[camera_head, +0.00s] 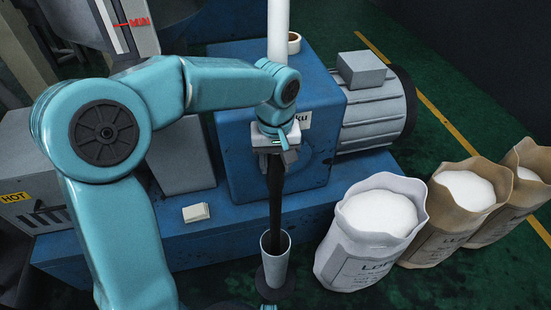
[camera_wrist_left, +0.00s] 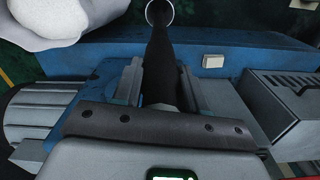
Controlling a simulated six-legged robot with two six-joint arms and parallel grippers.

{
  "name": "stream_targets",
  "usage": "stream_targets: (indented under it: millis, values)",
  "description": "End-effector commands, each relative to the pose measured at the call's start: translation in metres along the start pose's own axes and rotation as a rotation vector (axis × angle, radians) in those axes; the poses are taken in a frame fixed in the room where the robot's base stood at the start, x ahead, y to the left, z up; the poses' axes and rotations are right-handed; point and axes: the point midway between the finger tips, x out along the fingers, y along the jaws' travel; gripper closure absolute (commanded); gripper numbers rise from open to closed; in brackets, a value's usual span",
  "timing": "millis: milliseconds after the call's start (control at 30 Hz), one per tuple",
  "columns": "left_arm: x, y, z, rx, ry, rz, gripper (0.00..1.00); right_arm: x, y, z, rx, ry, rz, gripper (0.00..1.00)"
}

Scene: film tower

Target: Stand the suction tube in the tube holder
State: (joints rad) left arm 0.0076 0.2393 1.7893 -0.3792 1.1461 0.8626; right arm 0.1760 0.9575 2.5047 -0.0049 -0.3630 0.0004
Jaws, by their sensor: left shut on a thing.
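My left gripper (camera_head: 275,150) is shut on the suction tube (camera_head: 275,195), a dark, slim tube hanging nearly upright below it. The tube holder (camera_head: 275,272) is a light grey open cylinder on a dark round base in front of the blue machine. The tube's lower end meets the holder's mouth and looks to be inside the rim; how deep is hidden. In the left wrist view the tube (camera_wrist_left: 160,65) runs between my fingers (camera_wrist_left: 160,90) towards the holder's pale ring (camera_wrist_left: 172,12). My right gripper is not clearly in view.
Several open sacks of white granules stand right of the holder, the nearest a white sack (camera_head: 370,235). The blue machine (camera_head: 235,150) with a grey motor (camera_head: 375,115) is behind. A small pale block (camera_head: 196,212) lies on its ledge. A grey box marked HOT (camera_head: 35,205) is at left.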

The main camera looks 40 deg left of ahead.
Motion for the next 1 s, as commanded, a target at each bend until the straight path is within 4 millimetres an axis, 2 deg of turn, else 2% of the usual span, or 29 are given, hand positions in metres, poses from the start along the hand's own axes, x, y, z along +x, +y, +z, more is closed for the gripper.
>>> stream_targets:
  millis: [700,1000]
  values:
    - [0.062,0.000,-0.001,0.000,0.002,0.001,1.00,0.045,0.016,-0.001,0.000,0.000,0.000,0.57]
    - [0.079,0.000,-0.001,0.000,0.002,0.001,1.00,0.057,0.021,-0.001,0.000,0.000,0.000,0.57]
